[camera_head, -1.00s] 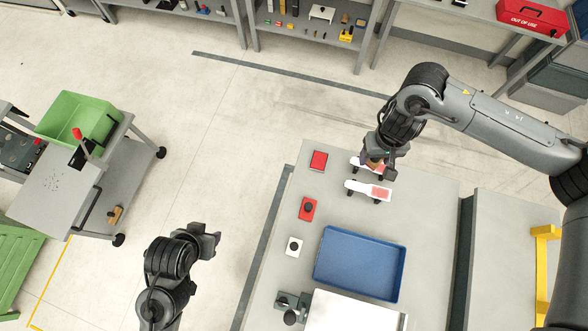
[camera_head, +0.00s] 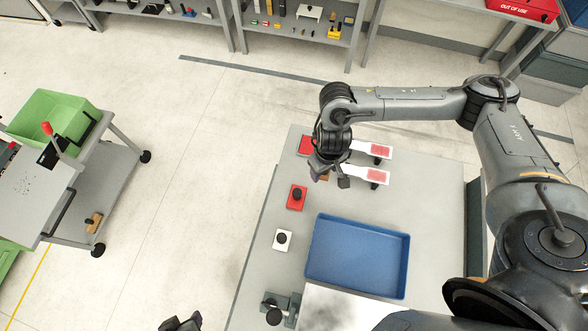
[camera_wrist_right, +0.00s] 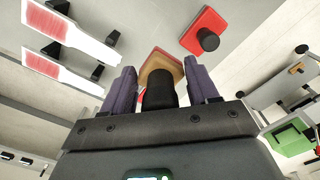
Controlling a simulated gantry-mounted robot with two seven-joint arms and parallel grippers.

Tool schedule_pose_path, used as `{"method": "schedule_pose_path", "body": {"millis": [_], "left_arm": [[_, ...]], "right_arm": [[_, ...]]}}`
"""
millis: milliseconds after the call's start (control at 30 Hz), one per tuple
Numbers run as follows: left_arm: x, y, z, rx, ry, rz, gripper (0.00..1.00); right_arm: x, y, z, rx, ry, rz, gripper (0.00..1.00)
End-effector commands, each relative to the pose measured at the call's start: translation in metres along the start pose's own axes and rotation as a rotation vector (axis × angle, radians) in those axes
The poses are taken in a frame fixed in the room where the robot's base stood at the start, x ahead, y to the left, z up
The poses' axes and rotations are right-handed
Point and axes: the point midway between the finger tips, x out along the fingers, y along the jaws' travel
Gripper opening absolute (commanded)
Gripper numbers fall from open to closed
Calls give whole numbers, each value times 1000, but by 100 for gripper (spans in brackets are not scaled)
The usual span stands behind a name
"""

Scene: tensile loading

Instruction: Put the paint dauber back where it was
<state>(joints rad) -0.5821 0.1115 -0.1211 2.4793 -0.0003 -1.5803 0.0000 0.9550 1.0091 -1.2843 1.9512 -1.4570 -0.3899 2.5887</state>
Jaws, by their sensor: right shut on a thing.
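The paint dauber (camera_wrist_right: 162,72), a tan block with a reddish edge and a black knob, is in my right gripper (camera_wrist_right: 163,88). The fingers are shut on either side of the knob. In the head view, my right gripper (camera_head: 328,178) hangs over the table's left side, by a plain red pad (camera_head: 304,145). A bit of the dauber (camera_head: 325,177) shows below it. I cannot tell whether the dauber touches anything. My left gripper (camera_head: 182,323) is mostly cut off at the bottom edge; its jaws are unclear.
Two white paddles with red patches (camera_head: 376,149) (camera_head: 373,176) lie right of the gripper. A red block with a black knob (camera_head: 297,197) and a white one (camera_head: 283,240) stand nearer. A blue tray (camera_head: 314,270) lies beside them. A cart with a green bin (camera_head: 60,109) stands left.

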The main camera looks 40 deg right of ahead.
Motion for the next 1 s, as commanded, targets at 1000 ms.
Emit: {"method": "schedule_pose_path", "body": {"millis": [1000], "left_arm": [[55,0,17,1,3,-3,43]], "right_arm": [[100,-12,-89,11,1,-1,29]]}}
